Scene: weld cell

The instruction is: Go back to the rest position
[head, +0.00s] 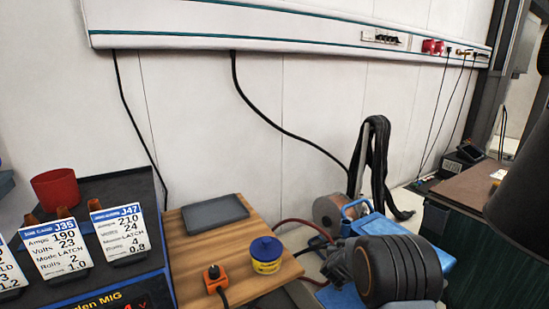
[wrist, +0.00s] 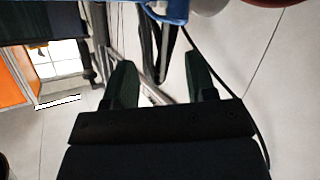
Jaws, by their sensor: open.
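My gripper (wrist: 160,72) shows in the wrist view with its two dark fingers spread apart. The gap between the fingers holds nothing. Behind the gap are a pale surface, dark straps or cables and a grey metal bar, all apart from the fingers as far as I can tell. In the head view I cannot make out the fingers; dark rounded arm parts stand at the lower right and right edge and hide some of what is behind them.
A wooden board (head: 190,270) carries a grey tray (head: 215,212), a blue-lidded yellow tub (head: 266,255) and an orange plug-like item (head: 215,280). Job cards (head: 118,230) and a red cup (head: 56,188) stand left. Black straps (head: 377,150) hang behind. A brown-topped bench (head: 470,188) stands right.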

